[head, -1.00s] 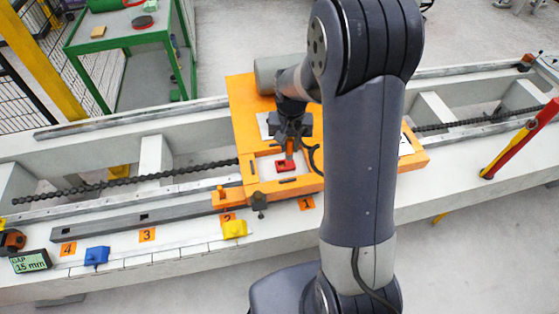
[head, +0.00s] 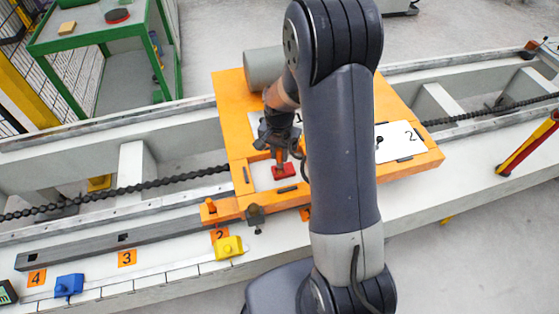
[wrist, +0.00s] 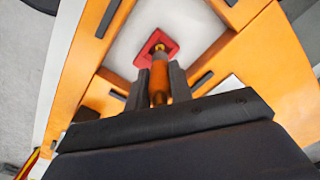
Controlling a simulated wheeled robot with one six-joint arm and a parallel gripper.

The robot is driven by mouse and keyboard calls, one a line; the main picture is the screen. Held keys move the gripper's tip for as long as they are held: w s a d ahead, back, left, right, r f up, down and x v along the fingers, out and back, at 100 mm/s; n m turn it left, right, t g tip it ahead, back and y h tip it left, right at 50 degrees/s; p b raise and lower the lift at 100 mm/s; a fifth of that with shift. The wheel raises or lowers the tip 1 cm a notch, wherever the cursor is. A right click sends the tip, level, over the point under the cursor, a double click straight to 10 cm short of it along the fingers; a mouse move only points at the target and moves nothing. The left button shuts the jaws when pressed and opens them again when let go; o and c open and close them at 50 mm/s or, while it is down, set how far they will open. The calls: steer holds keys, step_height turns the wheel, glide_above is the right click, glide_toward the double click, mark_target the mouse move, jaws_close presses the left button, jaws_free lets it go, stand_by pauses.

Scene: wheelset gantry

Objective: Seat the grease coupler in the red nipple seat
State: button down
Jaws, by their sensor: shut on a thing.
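The red nipple seat (head: 285,171) is a small red block on a white panel in the orange carriage (head: 228,95). In the wrist view the seat (wrist: 145,58) is a red square with a dark centre. My gripper (head: 279,150) is above it, pointing down. It is shut on the grease coupler (wrist: 160,80), an orange-brown cylinder between the dark fingers. The coupler (head: 279,157) shows only in part in the head view. Its tip overlaps the near part of the seat in the wrist view. I cannot tell whether they touch.
A grey cylinder (head: 264,66) lies at the carriage's back. Raised orange bars border the white panel. A yellow block (head: 229,247), a blue block (head: 69,285) and a dark clamp (head: 255,215) sit along the front ledge. A red-yellow post (head: 527,145) stands right.

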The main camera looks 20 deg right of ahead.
mark_target(280, 161)
steer(key=shift+f, duration=1.75)
steer(key=shift+f, duration=0.15)
steer(key=c, duration=1.3)
jaws_free()
steer(key=shift+o, duration=0.2)
step_height(280, 161, up, 12)
steer(key=shift+r+p, duration=0.15)
steer(key=shift+p, duration=0.25)
